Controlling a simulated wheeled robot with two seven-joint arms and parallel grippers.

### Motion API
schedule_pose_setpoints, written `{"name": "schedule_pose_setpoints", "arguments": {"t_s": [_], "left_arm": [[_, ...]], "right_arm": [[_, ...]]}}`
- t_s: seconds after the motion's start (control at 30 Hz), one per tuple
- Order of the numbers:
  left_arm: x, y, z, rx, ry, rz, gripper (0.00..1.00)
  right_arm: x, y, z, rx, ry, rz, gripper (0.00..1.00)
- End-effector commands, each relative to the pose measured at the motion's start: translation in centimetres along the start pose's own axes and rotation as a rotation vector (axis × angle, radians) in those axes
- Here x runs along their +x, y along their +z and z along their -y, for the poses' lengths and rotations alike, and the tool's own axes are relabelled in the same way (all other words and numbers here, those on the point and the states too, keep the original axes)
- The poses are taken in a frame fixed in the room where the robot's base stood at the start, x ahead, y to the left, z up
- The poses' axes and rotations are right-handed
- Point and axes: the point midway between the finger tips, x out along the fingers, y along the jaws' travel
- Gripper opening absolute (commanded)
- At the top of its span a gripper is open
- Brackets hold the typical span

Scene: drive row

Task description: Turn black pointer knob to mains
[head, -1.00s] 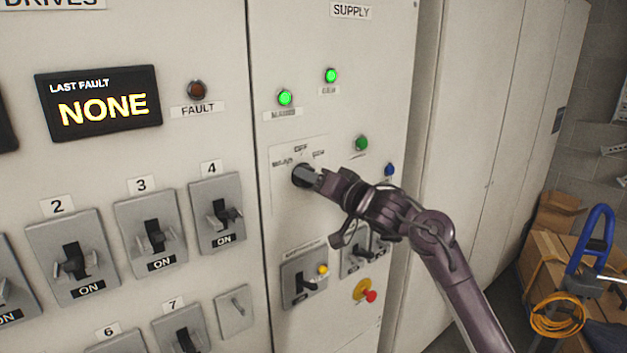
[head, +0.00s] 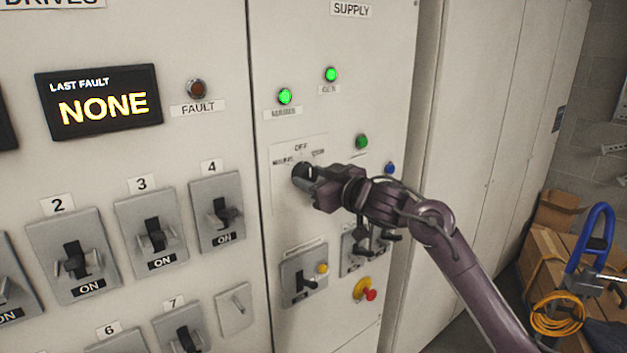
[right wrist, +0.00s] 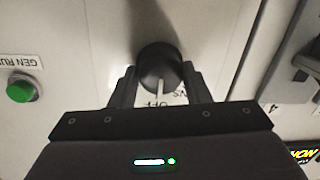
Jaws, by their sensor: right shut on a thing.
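The black pointer knob (head: 303,174) is on the supply panel, below two lit green lamps. Labels sit around it: mains (head: 283,162) on the left, OFF (head: 301,147) at the top, another on the right. My right gripper (head: 313,186) is closed around the knob. In the right wrist view the knob (right wrist: 159,66) sits between the fingers of the gripper (right wrist: 160,88), and its white pointer line is toward the OFF label (right wrist: 155,104). The mains label there is partly hidden by a finger. My left gripper is not in view.
A green button (head: 362,142) and a blue lamp (head: 390,168) are right of the knob. Below are a switch with a yellow button (head: 322,268) and a red-and-yellow knob (head: 365,289). Drive switches fill the left panel. Boxes (head: 560,235) stand at far right.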

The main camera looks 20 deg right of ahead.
Motion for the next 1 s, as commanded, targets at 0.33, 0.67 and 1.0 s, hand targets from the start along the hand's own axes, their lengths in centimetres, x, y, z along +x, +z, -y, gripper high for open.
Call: {"name": "schedule_pose_setpoints", "arguments": {"t_s": [0.33, 0.67, 1.0], "left_arm": [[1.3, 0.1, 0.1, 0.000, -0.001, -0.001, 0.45], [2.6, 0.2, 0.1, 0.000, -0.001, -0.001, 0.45], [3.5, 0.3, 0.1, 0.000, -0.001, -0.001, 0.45]], "right_arm": [[0.0, 0.1, 0.1, -0.330, 0.019, 0.021, 0.20], [0.0, 0.0, 0.2, -0.617, 0.036, 0.039, 0.20], [0.0, 0.0, 0.3, -0.805, 0.045, 0.052, 0.20]]}}
